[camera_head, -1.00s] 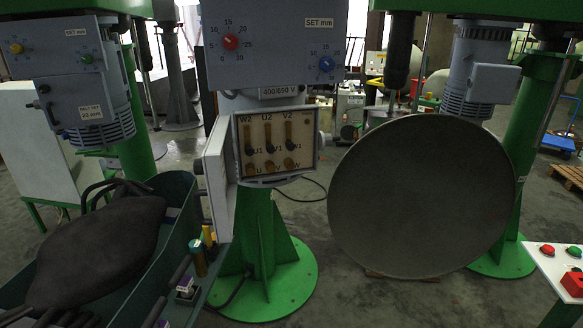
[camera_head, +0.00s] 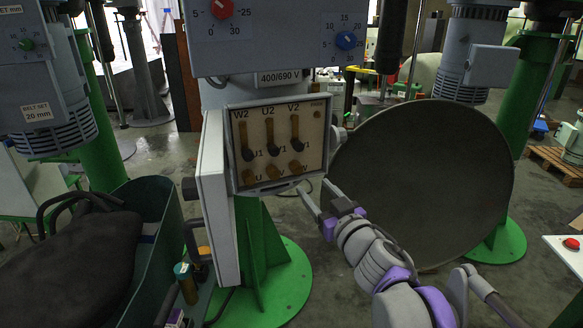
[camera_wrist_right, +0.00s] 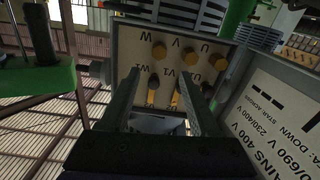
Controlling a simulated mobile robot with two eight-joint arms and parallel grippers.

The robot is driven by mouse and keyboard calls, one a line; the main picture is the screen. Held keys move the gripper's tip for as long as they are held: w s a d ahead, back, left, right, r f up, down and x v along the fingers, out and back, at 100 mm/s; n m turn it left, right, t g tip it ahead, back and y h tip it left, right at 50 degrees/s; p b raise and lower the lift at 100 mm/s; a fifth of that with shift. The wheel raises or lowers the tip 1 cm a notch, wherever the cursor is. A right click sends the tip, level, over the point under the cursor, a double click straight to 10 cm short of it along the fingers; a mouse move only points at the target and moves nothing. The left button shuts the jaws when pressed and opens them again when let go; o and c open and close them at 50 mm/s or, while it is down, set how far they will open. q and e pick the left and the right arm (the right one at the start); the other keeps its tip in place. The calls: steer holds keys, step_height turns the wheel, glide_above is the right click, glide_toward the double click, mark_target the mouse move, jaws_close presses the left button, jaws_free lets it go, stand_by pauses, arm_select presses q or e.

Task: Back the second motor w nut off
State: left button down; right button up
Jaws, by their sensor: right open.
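The open motor terminal box (camera_head: 234,128) is ahead of me, its labelled panel facing me. Its top row of labels reads W2, U2, V2; dark knobs or nuts sit beside the middle row. The brass W nut (camera_head: 296,167) is at the lower right of the panel; in the right wrist view the panel is upside down and the W nut (camera_wrist_right: 158,53) is at the upper left. My right gripper (camera_head: 314,186) is open and empty, just below and right of the box. In the wrist view its fingers (camera_wrist_right: 158,77) point at the panel, apart from the nut. My left gripper is out of view.
The box's hinged cover (camera_head: 214,205) stands open on the left. A large grey disc (camera_head: 425,190) is close behind my right arm. A green bin (camera_head: 158,215) holding a dark bag-like object (camera_head: 75,265) stands at the left. A green pedestal (camera_head: 265,250) is below the box.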

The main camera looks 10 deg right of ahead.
mark_target(299, 169)
steer(key=w, duration=0.3)
steer(key=w+a+p, duration=0.1)
steer(key=w, duration=0.5)
steer(key=shift+w+a, duration=0.2)
steer(key=shift+w, duration=0.15)
jaws_close()
